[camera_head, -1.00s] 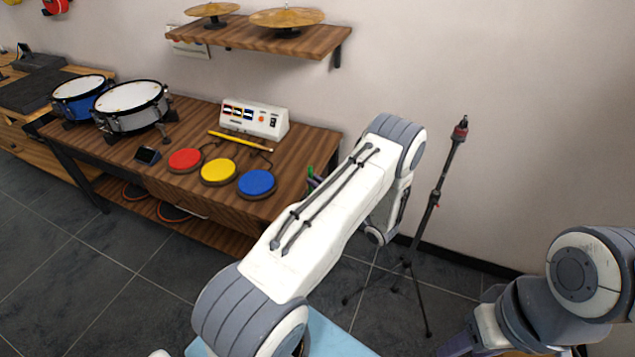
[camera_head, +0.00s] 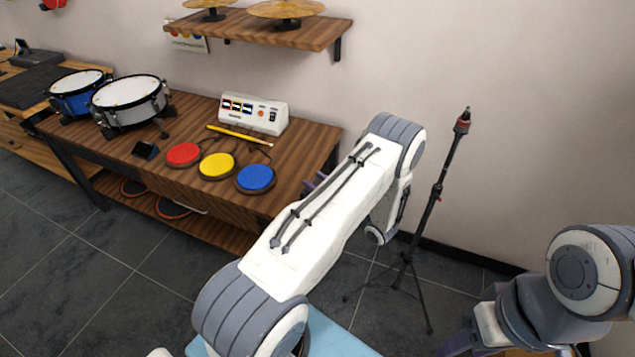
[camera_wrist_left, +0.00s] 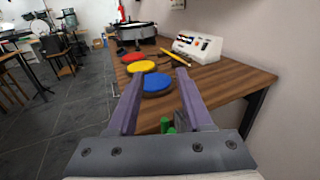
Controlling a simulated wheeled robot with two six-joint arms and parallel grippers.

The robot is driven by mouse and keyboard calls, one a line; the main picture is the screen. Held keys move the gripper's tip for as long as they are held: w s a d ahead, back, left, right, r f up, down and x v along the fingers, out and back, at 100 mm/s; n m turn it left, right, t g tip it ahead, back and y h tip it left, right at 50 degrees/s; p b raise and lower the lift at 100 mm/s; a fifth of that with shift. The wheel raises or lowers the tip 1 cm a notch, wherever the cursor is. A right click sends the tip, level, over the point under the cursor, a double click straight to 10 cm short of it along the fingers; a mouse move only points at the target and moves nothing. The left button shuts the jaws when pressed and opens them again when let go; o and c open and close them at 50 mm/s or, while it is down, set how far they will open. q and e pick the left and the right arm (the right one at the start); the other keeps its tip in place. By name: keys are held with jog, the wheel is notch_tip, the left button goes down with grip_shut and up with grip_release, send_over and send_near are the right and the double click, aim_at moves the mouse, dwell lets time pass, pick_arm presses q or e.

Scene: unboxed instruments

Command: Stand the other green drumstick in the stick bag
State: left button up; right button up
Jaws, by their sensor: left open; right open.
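Green stick ends (camera_wrist_left: 168,127) show low between the fingers in the left wrist view, near the gripper's base. Their lower parts are hidden, and I cannot tell whether they stand in a bag. My left gripper (camera_wrist_left: 158,82) is open and empty, its purple fingers spread above the table's right end. In the head view the left gripper (camera_head: 315,182) is mostly behind my own forearm, and no green stick shows. I cannot make out the stick bag. My right gripper (camera_head: 457,344) is only partly in view at the bottom right, away from the table.
The wooden table (camera_head: 300,150) holds red (camera_head: 183,154), yellow (camera_head: 217,166) and blue (camera_head: 255,178) pads, a yellow stick (camera_head: 240,134), a white control box (camera_head: 253,114) and drums (camera_head: 130,102). A black stand (camera_head: 437,190) stands right of the table. A cymbal shelf (camera_head: 270,30) hangs above.

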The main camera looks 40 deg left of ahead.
pick_arm(q)
jog(key=shift+d, duration=0.1)
jog(key=s+d+b, duration=0.1)
jog(key=d+b, duration=0.1)
jog(key=d, duration=0.8)
jog(key=shift+s+b, duration=0.3)
dwell(0.3)
jog(key=s+d+r+n+g+h, duration=0.1)
jog(key=s+d+r+n+h, duration=0.5)
jog(key=s+d, duration=0.6)
jog(key=s+d+r+n+g+h, duration=0.1)
jog(key=s+d+r+n+h, duration=0.5)
jog(key=s+d+r+h, duration=0.4)
jog(key=s+d+h, duration=0.2)
jog(key=s+d, duration=0.1)
jog(key=shift+s+n+g+h, duration=0.3)
jog(key=shift+s+g+h, duration=0.05)
jog(key=shift+g+h, duration=0.05)
